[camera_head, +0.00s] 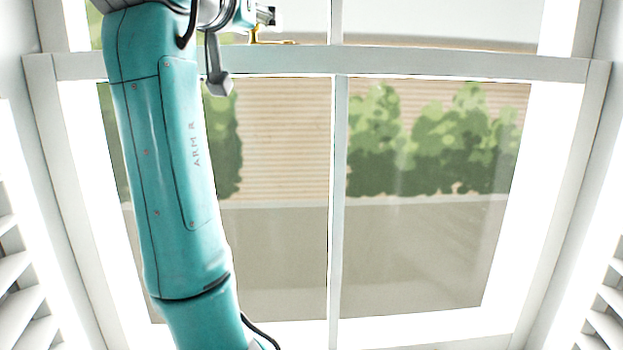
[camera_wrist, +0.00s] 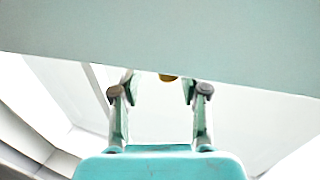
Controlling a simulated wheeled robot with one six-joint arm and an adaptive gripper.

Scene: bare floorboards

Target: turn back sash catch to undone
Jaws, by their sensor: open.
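The sash catch (camera_head: 268,41) is a small brass piece on the window's horizontal meeting rail, near the top of the head view. Only a small rounded brass part of it (camera_wrist: 168,77) shows in the wrist view, at the edge of a broad pale surface that hides the rest. My gripper (camera_wrist: 159,86) is open in the wrist view, its two fingers apart with the brass part between their tips, slightly right of centre. I see no finger touching it. In the head view my gripper is partly cut off at the top edge, close above the catch. The catch's turn angle is unclear.
The white meeting rail (camera_head: 430,64) crosses the window. A vertical glazing bar (camera_head: 337,200) divides the lower panes. Louvred shutters (camera_head: 20,285) stand at both sides. Hedges and a wall show through the glass. The room right of my arm, before the lower panes, is clear.

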